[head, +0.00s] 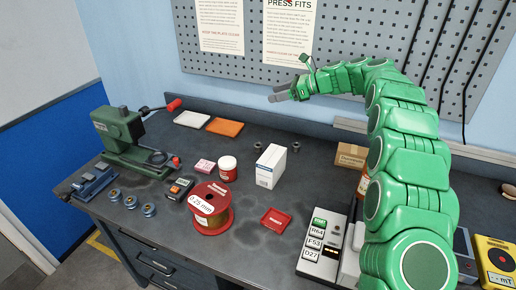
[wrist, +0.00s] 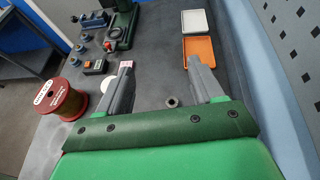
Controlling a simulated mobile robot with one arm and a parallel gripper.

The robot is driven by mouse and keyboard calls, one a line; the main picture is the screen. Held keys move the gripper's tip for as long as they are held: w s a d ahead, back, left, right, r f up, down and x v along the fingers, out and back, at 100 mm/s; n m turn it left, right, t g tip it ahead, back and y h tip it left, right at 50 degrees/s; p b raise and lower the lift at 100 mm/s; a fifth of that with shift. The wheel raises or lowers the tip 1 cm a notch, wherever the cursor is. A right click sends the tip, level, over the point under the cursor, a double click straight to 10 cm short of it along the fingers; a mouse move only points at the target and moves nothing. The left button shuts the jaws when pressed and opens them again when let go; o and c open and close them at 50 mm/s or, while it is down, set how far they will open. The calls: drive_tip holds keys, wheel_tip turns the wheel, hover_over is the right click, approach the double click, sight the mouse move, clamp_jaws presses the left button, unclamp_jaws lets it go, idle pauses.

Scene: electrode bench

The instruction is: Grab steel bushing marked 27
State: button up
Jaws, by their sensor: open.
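One such ring (wrist: 172,102) shows in the wrist view, below and between my fingers. Three round blue-grey metal pieces (head: 130,201) stand at the bench's front left. No number is readable on any of these, so I cannot tell which is marked 27. My gripper (head: 284,94) is open and empty, high above the back of the bench. It also shows in the wrist view (wrist: 159,65).
A white carton (head: 270,166) stands beside the rings. White and orange trays (head: 225,127) lie at the back. The pegboard (head: 340,40) rises behind.

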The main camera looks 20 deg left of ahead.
approach(256, 145)
drive_tip(key=shift+s+a+f, duration=0.1)
drive_tip(key=shift+a+f, duration=0.25)
drive_tip(key=shift+a, duration=0.3)
drive_tip(key=shift+x, duration=3.9)
drive_tip(key=shift+r, duration=0.1)
drive_tip(key=c, duration=1.1)
